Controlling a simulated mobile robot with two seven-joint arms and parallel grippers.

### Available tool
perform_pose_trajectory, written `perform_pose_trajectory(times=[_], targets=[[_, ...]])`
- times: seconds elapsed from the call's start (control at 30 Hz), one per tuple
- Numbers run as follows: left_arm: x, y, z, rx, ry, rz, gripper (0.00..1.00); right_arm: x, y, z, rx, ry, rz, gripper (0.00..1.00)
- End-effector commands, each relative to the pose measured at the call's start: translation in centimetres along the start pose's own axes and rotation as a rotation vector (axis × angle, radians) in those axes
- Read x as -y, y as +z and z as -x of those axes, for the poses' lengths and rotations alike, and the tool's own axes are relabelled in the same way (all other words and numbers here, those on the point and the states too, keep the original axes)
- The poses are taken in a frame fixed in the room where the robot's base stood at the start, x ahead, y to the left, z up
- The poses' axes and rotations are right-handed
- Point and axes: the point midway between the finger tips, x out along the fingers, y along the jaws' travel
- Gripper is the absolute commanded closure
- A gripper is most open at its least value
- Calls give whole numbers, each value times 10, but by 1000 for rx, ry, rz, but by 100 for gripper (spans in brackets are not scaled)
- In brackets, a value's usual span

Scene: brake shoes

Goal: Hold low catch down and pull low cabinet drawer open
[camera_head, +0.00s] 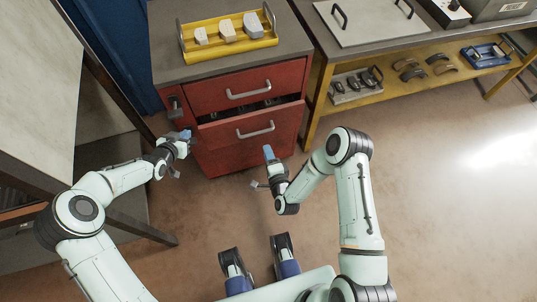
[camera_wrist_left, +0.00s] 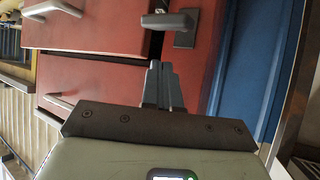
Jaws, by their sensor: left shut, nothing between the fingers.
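The red cabinet (camera_head: 222,158) has an upper drawer with a bar handle (camera_head: 248,93) and a low drawer with its own handle (camera_head: 255,131). The low drawer stands partly out, with a dark gap and some parts showing above its front. An upper catch (camera_head: 175,107) is on the cabinet's left side. My left gripper (camera_head: 186,134) is shut and empty at the cabinet's left edge, beside the low drawer. The left wrist view shows a grey catch (camera_wrist_left: 184,27) beyond its closed fingers (camera_wrist_left: 162,86), seemingly apart from them. My right gripper (camera_head: 268,153) is in front of the low drawer, clear of its handle.
A yellow tray (camera_head: 230,47) with several grey parts is on the cabinet top. A bench with a yellow lower shelf (camera_head: 420,88) holding brake shoes stands to the right. A table (camera_head: 40,100) is at the left. Floor in front is clear.

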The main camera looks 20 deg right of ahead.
Motion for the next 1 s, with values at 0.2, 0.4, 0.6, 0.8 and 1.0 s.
perform_pose_trajectory(times=[0.2, 0.4, 0.6, 0.8, 1.0], targets=[[0, -10, 6, -1, -1, 0, 100, 0, 0, 0, 0, 0, 0, 66], [0, -18, 12, -1, -1, -1, 100, 0, 0, 0, 0, 0, 0, 66], [0, -26, 17, -1, -1, 0, 100, 0, 0, 0, 0, 0, 0, 66], [1, -35, 22, -1, -1, 0, 100, 0, 0, 0, 0, 0, 0, 66], [0, -42, 27, 0, 0, -1, 100, 0, 0, 0, 0, 0, 0, 66]])
